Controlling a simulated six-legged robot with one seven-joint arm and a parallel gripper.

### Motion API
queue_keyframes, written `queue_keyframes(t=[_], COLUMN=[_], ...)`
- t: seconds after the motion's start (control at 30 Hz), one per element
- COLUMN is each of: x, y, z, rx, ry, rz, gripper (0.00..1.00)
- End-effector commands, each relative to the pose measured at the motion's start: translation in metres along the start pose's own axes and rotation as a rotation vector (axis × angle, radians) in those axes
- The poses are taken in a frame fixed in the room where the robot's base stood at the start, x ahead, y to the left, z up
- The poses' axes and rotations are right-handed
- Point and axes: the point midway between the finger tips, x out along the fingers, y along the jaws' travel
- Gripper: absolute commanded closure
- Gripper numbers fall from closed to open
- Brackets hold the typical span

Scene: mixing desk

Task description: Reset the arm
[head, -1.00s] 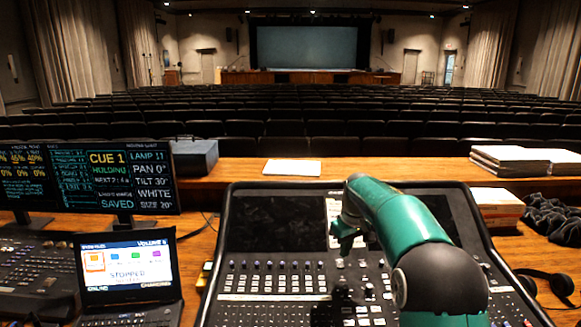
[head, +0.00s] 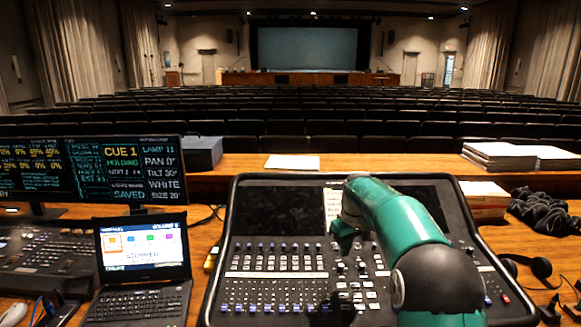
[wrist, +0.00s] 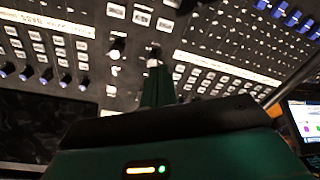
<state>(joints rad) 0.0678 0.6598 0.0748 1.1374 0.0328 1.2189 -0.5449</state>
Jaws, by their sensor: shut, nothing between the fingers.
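My arm is teal and black and rises from the lower right of the head view, bends near the middle and comes down over the mixing console (head: 236,255). My gripper (head: 345,243) hangs above the console's control panel, small and partly hidden by my own arm. In the wrist view my gripper (wrist: 157,82) shows as a narrow green shape pointing at rows of buttons and knobs. It is shut and holds nothing. Whether its tip touches the panel I cannot tell.
A laptop (head: 143,245) and a cue monitor (head: 95,168) stand at the left. White papers (head: 292,162) lie behind the console. Stacked papers (head: 497,154), dark cloth (head: 545,212) and headphones (head: 530,266) are at the right. Rows of seats lie beyond the desk.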

Motion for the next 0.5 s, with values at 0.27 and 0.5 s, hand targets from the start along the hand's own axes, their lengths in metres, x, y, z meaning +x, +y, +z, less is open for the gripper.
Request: queue_keyframes(t=[0.27, 0.5], x=[-0.034, -0.071], y=[-0.013, -0.034], z=[0.014, 0.039], rx=[0.033, 0.078], ry=[0.020, 0.046], rz=[0.025, 0.053], gripper=[1.00, 1.00])
